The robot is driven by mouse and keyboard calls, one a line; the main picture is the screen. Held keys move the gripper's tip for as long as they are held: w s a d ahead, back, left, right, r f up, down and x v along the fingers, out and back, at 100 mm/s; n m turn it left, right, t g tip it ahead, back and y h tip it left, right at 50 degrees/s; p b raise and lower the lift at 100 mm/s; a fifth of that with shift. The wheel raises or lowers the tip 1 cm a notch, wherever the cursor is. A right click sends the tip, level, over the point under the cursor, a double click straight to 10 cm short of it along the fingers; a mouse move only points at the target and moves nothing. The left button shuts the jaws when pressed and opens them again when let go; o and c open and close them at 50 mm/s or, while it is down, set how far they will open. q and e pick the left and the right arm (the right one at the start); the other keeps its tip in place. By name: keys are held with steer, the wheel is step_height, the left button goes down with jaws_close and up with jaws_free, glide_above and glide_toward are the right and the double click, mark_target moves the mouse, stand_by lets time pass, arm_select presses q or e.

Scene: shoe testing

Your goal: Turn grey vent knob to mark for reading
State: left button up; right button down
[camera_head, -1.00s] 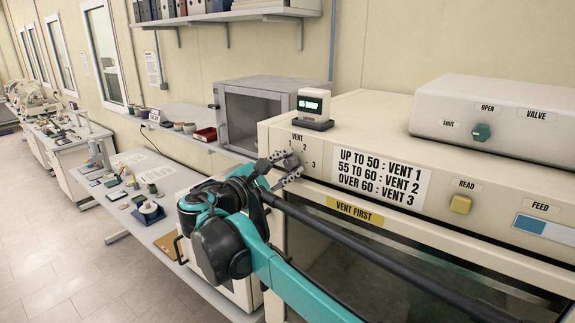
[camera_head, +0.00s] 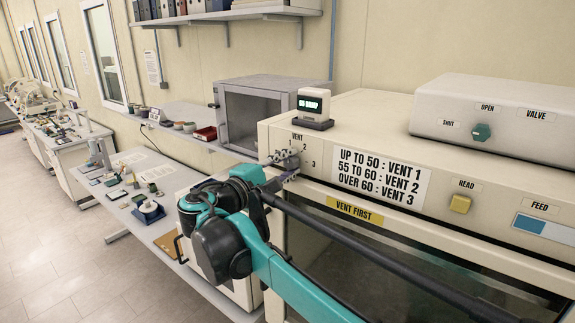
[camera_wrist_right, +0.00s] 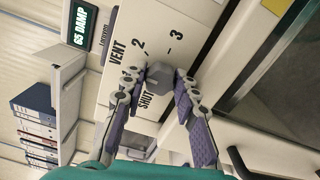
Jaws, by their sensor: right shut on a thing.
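The grey vent knob (camera_wrist_right: 159,76) is on the cream panel, ringed by the marks SHUT, 2 and 3 under the word VENT. The knob's pointing direction is not clear. My right gripper (camera_wrist_right: 160,82) is shut on the knob, one finger on each side in the right wrist view. In the head view the right gripper (camera_head: 287,160) partly hides the knob and its marks. The small display (camera_wrist_right: 79,25) reads "65 DAMP"; it also stands on top of the machine in the head view (camera_head: 312,106). The rule sign (camera_head: 381,175) includes "OVER 60 : VENT 3". My left gripper is not in view.
A VALVE box (camera_head: 500,115) with a teal knob sits on the machine. A "VENT FIRST" label (camera_head: 355,211) is below the sign.

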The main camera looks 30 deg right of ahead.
steer(key=c, duration=1.2)
jaws_free()
steer(key=shift+o, duration=0.2)
